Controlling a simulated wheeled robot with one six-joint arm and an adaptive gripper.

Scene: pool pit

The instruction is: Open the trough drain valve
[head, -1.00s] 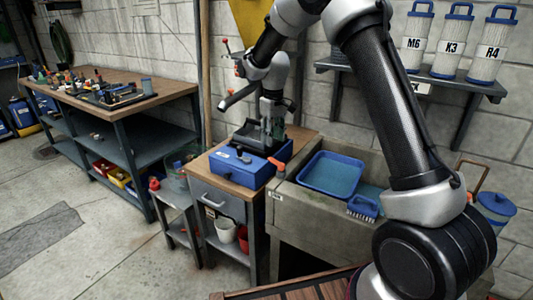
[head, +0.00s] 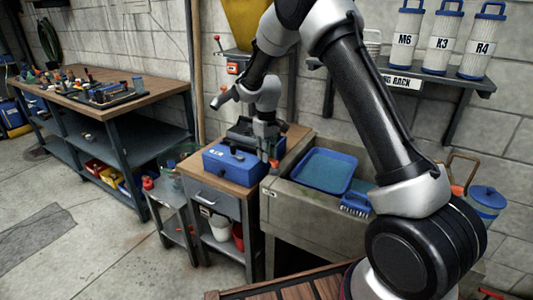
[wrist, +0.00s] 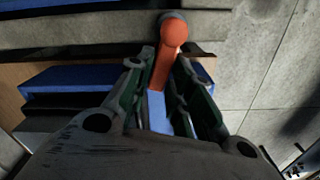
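The orange-red valve lever (head: 274,164) shows small at the left end of the grey trough (head: 325,216), partly hidden by my gripper. In the wrist view the lever (wrist: 166,62) has a rounded end and stands between my fingertips. My gripper (head: 268,153) points down just above the lever, beside the blue box. In the wrist view my gripper (wrist: 164,62) is open, with one finger on each side of the lever. I cannot tell whether either finger touches it.
A blue box (head: 232,168) sits on the wooden-topped cabinet (head: 294,139) left of the trough. A blue tray (head: 327,171) and a blue brush (head: 356,203) lie at the trough. A shelf with several filter cartridges (head: 445,40) hangs above. A workbench (head: 155,92) stands left.

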